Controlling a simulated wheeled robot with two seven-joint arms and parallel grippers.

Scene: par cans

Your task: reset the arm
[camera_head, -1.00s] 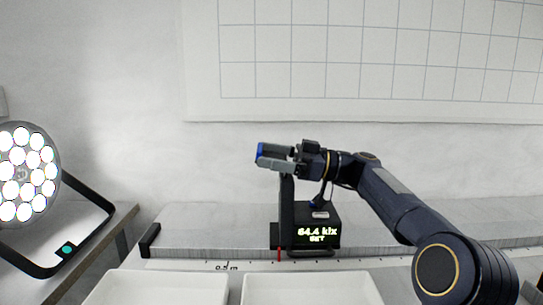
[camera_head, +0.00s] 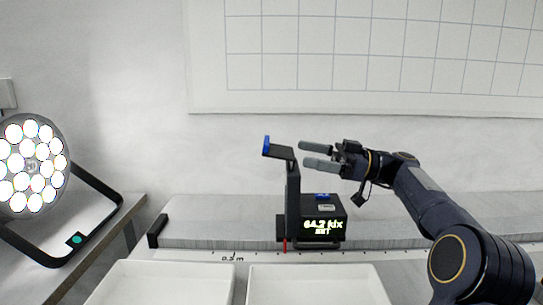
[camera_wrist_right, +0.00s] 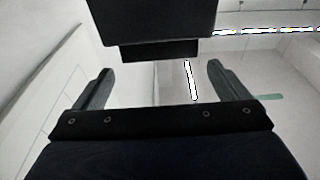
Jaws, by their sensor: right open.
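My right gripper (camera_head: 306,154) is open and empty. Its two grey fingers point left in the head view, just right of the top of a dark light-meter stand (camera_head: 293,200). A gap shows between the fingertips and the stand's tilted head (camera_head: 279,150), which has a blue end. The meter's display (camera_head: 321,225) reads about 64.2 klx. In the right wrist view the open fingers (camera_wrist_right: 161,82) stand wide apart with pale background between them. A dark block (camera_wrist_right: 152,20) fills the top centre there; I cannot tell what it is. My left gripper is not in view.
A lit par can (camera_head: 35,165) with a black yoke stands at the far left. The meter stands on a grey bench rail with a scale (camera_head: 225,258) and a black end stop (camera_head: 157,231). Two white trays (camera_head: 160,284) (camera_head: 320,286) lie in front. A grid chart (camera_head: 380,55) hangs behind.

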